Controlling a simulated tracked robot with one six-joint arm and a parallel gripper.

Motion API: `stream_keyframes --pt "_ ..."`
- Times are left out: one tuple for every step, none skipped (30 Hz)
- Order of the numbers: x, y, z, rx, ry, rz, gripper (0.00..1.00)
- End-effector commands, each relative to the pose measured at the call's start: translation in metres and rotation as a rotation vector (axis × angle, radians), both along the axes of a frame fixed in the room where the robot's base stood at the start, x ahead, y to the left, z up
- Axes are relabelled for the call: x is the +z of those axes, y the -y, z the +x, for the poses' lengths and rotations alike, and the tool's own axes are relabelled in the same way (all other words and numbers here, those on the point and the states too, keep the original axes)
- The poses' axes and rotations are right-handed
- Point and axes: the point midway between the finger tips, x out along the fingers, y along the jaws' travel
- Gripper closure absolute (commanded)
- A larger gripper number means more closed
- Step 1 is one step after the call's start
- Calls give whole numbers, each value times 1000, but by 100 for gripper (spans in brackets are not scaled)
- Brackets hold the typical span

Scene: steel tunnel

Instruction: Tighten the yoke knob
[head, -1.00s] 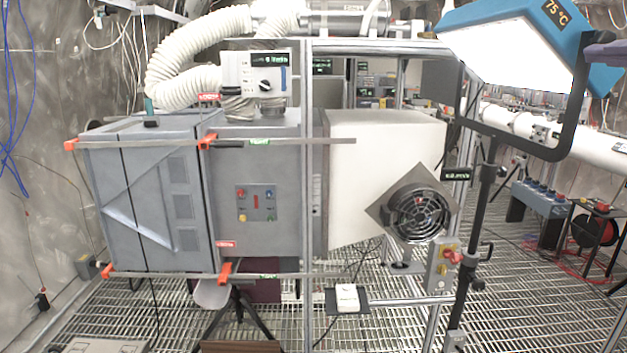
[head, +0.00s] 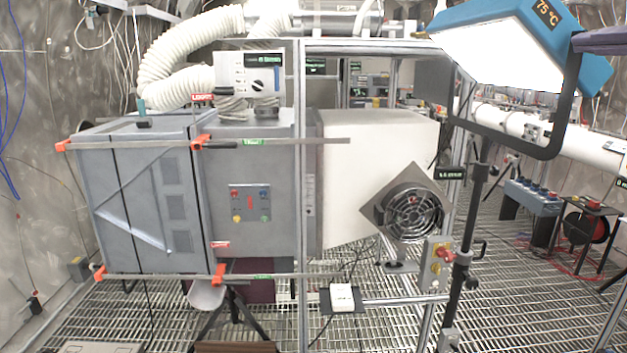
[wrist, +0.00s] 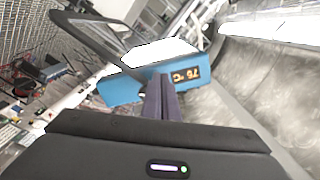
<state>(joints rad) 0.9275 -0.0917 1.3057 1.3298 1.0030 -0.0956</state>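The lamp (head: 500,50) is a blue housing with a bright white face and a display reading 75 °C, tilted on a black yoke (head: 572,105) on a dark stand at the right of the head view. In the wrist view the lamp (wrist: 120,90) lies just beyond my fingers, with its display facing me. My gripper (head: 582,41) shows as purple fingers at the right edge, overlapping the yoke's upper end. In the wrist view my gripper (wrist: 160,78) has its two fingers together, nothing visible between them. I cannot make out the yoke knob; contact is unclear.
A grey cabinet (head: 250,165) and a white box (head: 370,165) stand at left and centre, with a round fan (head: 412,212) in front. A white pipe (head: 590,148) runs behind the lamp. Grating floor shows at lower right, near a blue button box (head: 535,196).

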Motion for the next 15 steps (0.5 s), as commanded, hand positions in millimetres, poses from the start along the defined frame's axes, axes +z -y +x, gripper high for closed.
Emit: stream_keyframes --pt "1 2 0 -5 2 0 100" --pt "1 2 0 -6 2 0 100" --pt "1 2 0 -6 2 0 100" --pt "1 2 0 -6 2 0 100" --pt "1 2 0 -6 2 0 100" --pt "1 2 0 -7 3 0 100" --pt "1 2 0 -7 3 0 100" --pt "1 2 0 -7 3 0 100" --pt "1 2 0 -7 3 0 100" --pt "1 2 0 -7 3 0 100" --pt "1 2 0 -7 3 -1 100" --pt "1 1 -1 -7 3 0 100" --pt "1 0 -1 -7 3 -1 100" --pt "0 -1 -1 -7 3 -1 100" --pt "0 -2 -1 -7 3 -1 100"
